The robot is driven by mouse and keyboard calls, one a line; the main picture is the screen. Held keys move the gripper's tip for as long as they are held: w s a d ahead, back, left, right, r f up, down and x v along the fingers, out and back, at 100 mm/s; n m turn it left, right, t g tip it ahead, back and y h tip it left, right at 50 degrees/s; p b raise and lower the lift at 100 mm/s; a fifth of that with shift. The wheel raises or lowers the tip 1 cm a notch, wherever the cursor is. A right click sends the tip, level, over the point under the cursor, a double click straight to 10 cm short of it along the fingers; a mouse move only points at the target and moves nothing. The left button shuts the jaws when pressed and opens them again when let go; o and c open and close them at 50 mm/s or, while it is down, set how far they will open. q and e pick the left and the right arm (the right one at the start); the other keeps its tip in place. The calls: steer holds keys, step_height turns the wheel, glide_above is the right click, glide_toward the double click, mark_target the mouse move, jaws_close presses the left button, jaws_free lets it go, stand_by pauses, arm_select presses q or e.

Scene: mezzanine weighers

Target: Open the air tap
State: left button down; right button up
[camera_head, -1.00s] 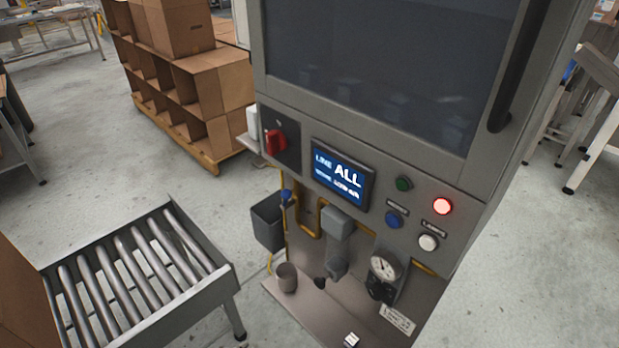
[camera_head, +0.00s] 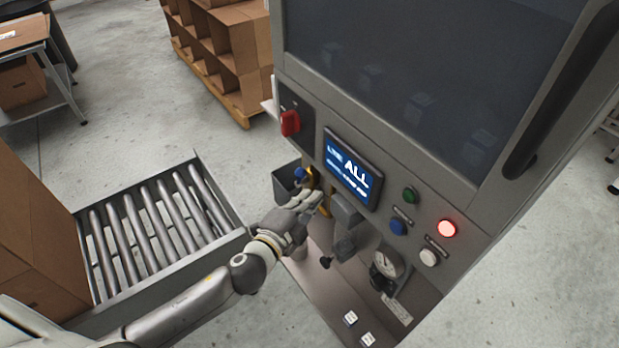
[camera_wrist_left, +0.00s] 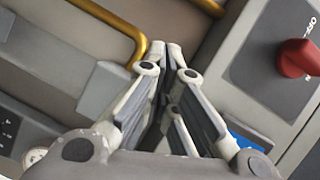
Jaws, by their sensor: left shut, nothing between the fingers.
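The air tap (camera_head: 301,174) shows in the head view as a small blue handle by a yellow pipe, low on the left side of the grey machine. My left gripper (camera_head: 318,196) is shut and empty, just below and right of the blue handle; whether it touches is unclear. In the left wrist view the shut fingers (camera_wrist_left: 172,52) point toward a yellow pipe (camera_wrist_left: 125,22); the blue handle cannot be made out there. My right gripper is not in view.
A red rotary switch (camera_head: 290,123) and a lit display (camera_head: 350,172) sit on the panel above. A grey box (camera_head: 346,210) and a gauge (camera_head: 387,263) are right of the gripper. A roller conveyor (camera_head: 165,235) stands left.

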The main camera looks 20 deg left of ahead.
mark_target(302, 177)
arm_select(q)
steer(key=w+a+f+p, duration=0.1)
steer(key=w+a+f, duration=0.1)
steer(key=w, duration=0.5)
stand_by(0.3)
